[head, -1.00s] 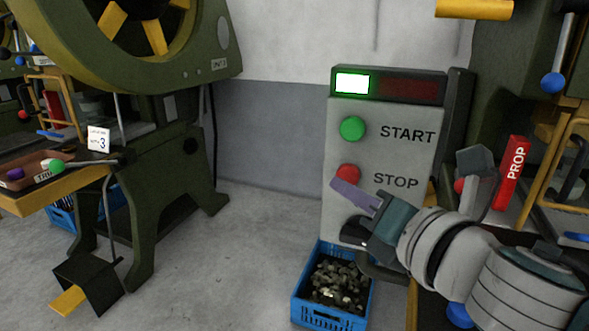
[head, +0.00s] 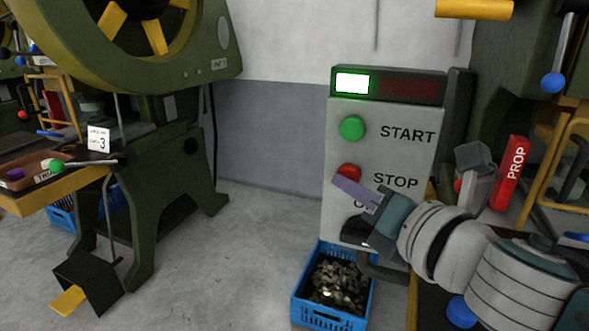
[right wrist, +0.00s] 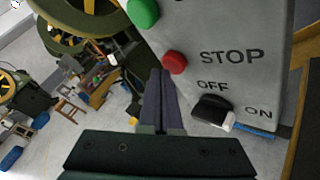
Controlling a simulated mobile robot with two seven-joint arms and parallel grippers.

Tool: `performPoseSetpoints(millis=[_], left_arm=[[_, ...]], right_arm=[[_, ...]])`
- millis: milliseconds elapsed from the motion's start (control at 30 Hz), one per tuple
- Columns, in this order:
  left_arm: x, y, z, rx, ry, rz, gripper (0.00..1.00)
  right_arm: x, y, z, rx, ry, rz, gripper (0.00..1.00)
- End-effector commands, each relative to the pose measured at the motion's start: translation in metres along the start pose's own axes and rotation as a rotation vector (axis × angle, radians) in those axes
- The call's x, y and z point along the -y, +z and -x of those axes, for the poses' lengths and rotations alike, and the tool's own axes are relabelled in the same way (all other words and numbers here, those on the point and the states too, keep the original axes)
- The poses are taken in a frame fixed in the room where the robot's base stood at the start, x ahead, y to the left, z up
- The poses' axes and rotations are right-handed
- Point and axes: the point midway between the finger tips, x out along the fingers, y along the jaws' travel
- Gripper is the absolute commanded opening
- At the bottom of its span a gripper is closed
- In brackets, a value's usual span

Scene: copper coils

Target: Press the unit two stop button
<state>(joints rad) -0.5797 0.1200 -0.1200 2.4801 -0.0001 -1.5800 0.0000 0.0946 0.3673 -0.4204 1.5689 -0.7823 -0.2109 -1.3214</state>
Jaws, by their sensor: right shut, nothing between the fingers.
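The grey control panel (head: 390,155) stands in the middle right of the head view. Its red button (head: 348,173) beside the word STOP sits under the green button (head: 351,128) marked START. My right gripper (head: 336,181) is shut and empty, its tips just below the red button. In the right wrist view the shut fingers (right wrist: 159,74) point at the panel, with the red button (right wrist: 175,62) just up and right of the tips. I cannot tell whether they touch it. No "unit two" label is readable on the panel. My left gripper is out of view.
A green lamp (head: 352,83) is lit on top of the panel. A black OFF/ON switch (right wrist: 212,109) sits below the red button. A blue crate of scrap (head: 302,314) stands on the floor below. A red PROP block (head: 510,172) is at the right.

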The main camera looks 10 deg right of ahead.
Motion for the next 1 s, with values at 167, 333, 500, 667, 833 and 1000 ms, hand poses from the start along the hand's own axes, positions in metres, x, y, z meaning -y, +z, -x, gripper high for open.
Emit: performPoseSetpoints(millis=[167,333,500,667,833,1000], left_arm=[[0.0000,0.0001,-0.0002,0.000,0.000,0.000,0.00],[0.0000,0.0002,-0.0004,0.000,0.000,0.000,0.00],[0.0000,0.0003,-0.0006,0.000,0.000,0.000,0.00],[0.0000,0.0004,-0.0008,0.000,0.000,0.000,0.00],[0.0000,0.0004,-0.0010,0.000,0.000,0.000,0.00],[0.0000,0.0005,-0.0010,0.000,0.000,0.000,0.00]], right_arm=[[0.0008,0.0010,-0.0013,0.000,0.000,0.000,0.00],[0.0020,0.0018,-0.0027,0.000,0.000,0.000,0.00],[0.0033,0.0026,-0.0041,-0.001,-0.001,0.000,0.00],[0.0043,0.0038,-0.0055,0.000,-0.001,0.000,0.00],[0.0051,0.0052,-0.0070,0.001,-0.001,0.000,0.00],[0.0054,0.0057,-0.0074,0.001,-0.001,0.000,0.00]])
